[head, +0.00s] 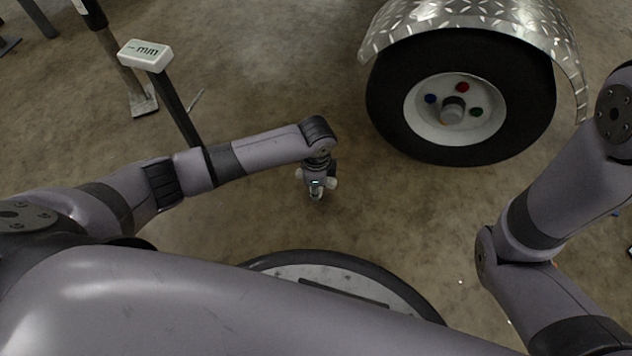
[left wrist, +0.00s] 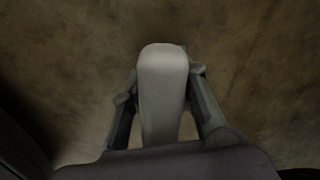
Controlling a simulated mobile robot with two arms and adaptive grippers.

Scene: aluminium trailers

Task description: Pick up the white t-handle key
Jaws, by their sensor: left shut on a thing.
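My left gripper (head: 317,190) is low over the floor near the middle of the head view. It is shut on a white, rounded bar, which I take to be the handle of the white t-handle key (left wrist: 162,85). In the left wrist view the bar lies between the two grey fingers (left wrist: 160,105), and its rounded end reaches past them. In the head view small white ends show on both sides of the gripper. The key's shaft cannot be made out. My right gripper is out of view.
A trailer wheel (head: 383,105) under a diamond-plate fender (head: 480,14) stands right of the left gripper. A white block marked "mm" (head: 145,54) on a dark bar is at the upper left, beside a metal post (head: 120,60). Bare concrete floor lies between.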

